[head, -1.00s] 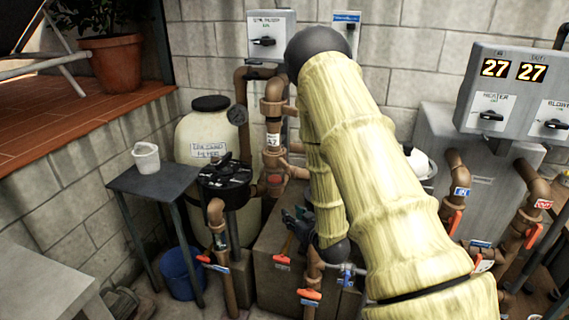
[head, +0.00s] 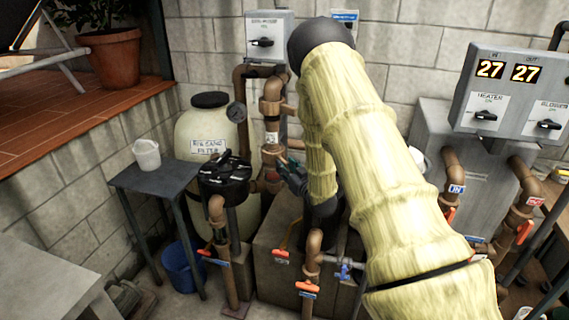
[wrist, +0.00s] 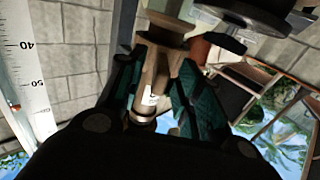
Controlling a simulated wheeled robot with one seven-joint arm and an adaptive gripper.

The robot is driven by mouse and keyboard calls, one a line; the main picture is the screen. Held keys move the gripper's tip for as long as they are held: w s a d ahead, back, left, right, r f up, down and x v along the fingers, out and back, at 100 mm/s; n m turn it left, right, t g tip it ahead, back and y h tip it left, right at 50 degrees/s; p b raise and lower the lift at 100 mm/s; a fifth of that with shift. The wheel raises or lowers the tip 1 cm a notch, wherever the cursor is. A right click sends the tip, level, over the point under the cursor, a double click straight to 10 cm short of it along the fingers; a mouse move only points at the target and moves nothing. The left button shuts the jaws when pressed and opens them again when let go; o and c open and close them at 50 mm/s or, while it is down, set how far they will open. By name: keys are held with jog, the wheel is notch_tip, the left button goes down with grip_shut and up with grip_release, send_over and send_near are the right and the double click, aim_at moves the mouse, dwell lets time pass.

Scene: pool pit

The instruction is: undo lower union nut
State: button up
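A brown vertical pipe (head: 270,112) with ringed union fittings runs beside the sand filter in the head view. A lower fitting (head: 272,178) on it sits just left of my gripper (head: 291,172), partly hidden by it. In the wrist view a brown fitting (wrist: 155,72) with a wider collar and a small white label stands between the two teal finger pads of my gripper (wrist: 162,68). The fingers are spread on either side of it. I see no clear grip on it, and whether a pad touches it is hard to tell.
The cream sand filter (head: 196,132) and a black multi-valve head (head: 223,176) stand left of the pipe. Red-handled valves (head: 307,290) are below. A control box (head: 268,35) hangs above.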

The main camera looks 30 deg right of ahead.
jog(key=shift+w, duration=0.85)
grip_shut()
jog(key=shift+a+h, duration=0.1)
jog(key=shift+h, duration=0.2)
